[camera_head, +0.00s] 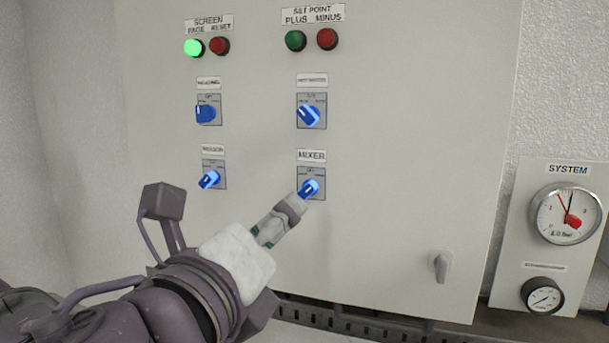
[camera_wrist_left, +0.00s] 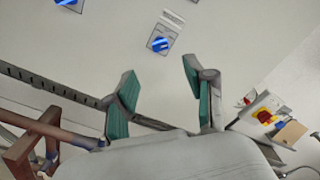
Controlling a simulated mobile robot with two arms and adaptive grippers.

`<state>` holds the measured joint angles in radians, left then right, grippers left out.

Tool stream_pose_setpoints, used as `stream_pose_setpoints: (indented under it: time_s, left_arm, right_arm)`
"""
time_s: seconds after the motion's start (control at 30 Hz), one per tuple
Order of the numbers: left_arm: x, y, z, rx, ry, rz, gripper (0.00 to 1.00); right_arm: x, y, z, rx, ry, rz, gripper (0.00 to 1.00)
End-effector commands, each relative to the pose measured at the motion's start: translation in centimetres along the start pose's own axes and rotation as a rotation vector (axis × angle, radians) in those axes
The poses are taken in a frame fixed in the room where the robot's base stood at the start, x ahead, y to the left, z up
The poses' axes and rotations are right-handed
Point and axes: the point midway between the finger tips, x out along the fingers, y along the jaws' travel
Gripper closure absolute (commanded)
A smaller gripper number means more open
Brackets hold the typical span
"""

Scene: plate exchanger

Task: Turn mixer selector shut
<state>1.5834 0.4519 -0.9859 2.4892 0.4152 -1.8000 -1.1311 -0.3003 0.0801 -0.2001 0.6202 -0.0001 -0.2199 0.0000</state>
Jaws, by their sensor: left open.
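The mixer selector (camera_head: 312,188) is a blue knob on a grey square plate under the MIXER label (camera_head: 311,156), low on the cabinet front. Its handle is tilted, running from lower left to upper right in the head view. My left gripper (camera_head: 290,207) is just below and left of it, its tip overlapping the plate's lower edge in the picture. In the left wrist view a blue knob (camera_wrist_left: 159,44) lies ahead of the spread green-padded fingers (camera_wrist_left: 158,84), with clear space between them and nothing held. Contact does not show. My right gripper is not in view.
Another blue selector (camera_head: 209,180) is to the left, and two more (camera_head: 206,113) (camera_head: 309,116) are above. Push buttons (camera_head: 194,47) line the top. A cabinet latch (camera_head: 441,266) is at lower right. Gauges (camera_head: 566,214) hang beside the cabinet. A slotted rail (camera_head: 370,328) runs below.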

Motion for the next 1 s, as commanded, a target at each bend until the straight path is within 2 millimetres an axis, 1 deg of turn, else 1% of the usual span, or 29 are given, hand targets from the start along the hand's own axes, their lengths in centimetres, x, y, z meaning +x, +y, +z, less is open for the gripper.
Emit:
stream_pose_setpoints:
  time_s: [0.03, 0.07, 0.1, 0.3, 0.4, 0.5, 0.6, 0.7, 0.97, 1.0]
  left_arm:
    - [0.6, -0.5, 0.6, 0.001, 0.005, 0.006, 0.46]
    - [1.4, -0.3, 0.3, -0.001, 0.004, 0.007, 0.46]
    - [2.4, -0.2, 0.3, -0.002, 0.002, 0.007, 0.46]
    - [6.7, -0.2, 0.3, -0.001, 0.001, 0.004, 0.46]
    - [8.5, -0.2, 0.2, -0.002, 0.001, 0.004, 0.46]
    - [9.9, -0.2, 0.2, -0.002, 0.001, 0.002, 0.46]
    - [10.8, -0.2, 0.1, -0.003, 0.001, 0.001, 0.46]
    - [11.3, -0.1, 0.0, -0.002, 0.001, 0.000, 0.46]
    - [11.5, 0.0, -0.1, -0.002, 0.001, -0.001, 0.46]
    - [11.5, 0.0, 0.0, -0.002, 0.001, -0.001, 0.47]
  right_arm:
    - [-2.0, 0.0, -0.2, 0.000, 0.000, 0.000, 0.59]
    - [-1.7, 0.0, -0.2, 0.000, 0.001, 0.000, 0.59]
    - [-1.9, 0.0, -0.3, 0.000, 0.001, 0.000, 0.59]
    - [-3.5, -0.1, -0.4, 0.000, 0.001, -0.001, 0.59]
    - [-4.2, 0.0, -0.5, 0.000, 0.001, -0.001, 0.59]
    - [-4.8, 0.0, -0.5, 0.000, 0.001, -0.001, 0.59]
    - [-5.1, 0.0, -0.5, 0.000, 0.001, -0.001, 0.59]
    - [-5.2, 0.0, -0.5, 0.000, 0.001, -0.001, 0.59]
    - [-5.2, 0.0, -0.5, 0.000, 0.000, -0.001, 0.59]
    - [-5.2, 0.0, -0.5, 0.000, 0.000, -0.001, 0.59]
